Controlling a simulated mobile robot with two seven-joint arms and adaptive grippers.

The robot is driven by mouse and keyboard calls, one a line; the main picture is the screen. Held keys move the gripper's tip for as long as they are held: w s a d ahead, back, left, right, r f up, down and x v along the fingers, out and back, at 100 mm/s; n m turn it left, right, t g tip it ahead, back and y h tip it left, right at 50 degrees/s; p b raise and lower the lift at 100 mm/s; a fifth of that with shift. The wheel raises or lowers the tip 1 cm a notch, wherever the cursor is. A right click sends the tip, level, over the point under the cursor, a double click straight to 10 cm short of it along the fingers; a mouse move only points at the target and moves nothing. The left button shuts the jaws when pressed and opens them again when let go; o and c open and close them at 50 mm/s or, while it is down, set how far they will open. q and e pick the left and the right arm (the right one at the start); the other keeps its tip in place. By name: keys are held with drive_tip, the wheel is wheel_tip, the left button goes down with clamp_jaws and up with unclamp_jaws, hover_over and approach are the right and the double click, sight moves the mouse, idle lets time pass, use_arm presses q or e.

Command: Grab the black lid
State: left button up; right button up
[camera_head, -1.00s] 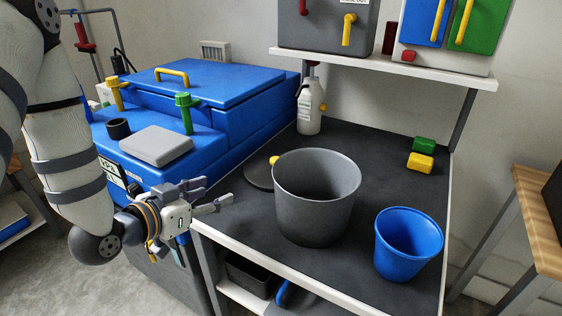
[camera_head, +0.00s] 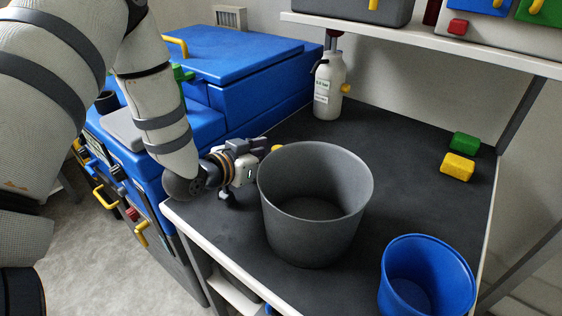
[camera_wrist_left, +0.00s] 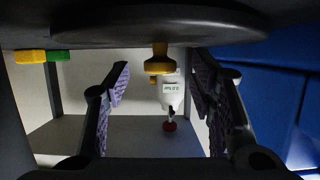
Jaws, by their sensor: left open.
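The black lid (camera_wrist_left: 165,28) shows as a dark disc across the top of the left wrist view, which is upside down. Its yellow knob (camera_wrist_left: 158,62) lies between the spread fingers of my left gripper (camera_wrist_left: 160,80), with gaps on both sides. In the head view, the yellow knob (camera_head: 277,149) peeks out beside my left gripper (camera_head: 264,148), which is open and low over the table. The lid's disc is hidden there behind the gripper and the grey bucket (camera_head: 318,240). My right gripper is not in view.
The grey bucket stands close right of my left gripper. A blue bucket (camera_head: 428,285) is at the front right. A white bottle (camera_head: 328,88) stands behind. Green (camera_head: 465,141) and yellow (camera_head: 457,167) blocks lie right. A blue cabinet (camera_head: 235,75) borders the left.

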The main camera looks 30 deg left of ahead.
use_arm(q)
drive_tip(key=shift+w+f, duration=0.2)
drive_tip(key=shift+w, duration=0.5)
drive_tip(key=shift+r, duration=0.1)
clamp_jaws()
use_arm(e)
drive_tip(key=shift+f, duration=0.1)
use_arm(q)
drive_tip(key=shift+r, duration=0.1)
wheel_tip(320, 180, up, 18)
drive_tip(key=p, duration=0.4)
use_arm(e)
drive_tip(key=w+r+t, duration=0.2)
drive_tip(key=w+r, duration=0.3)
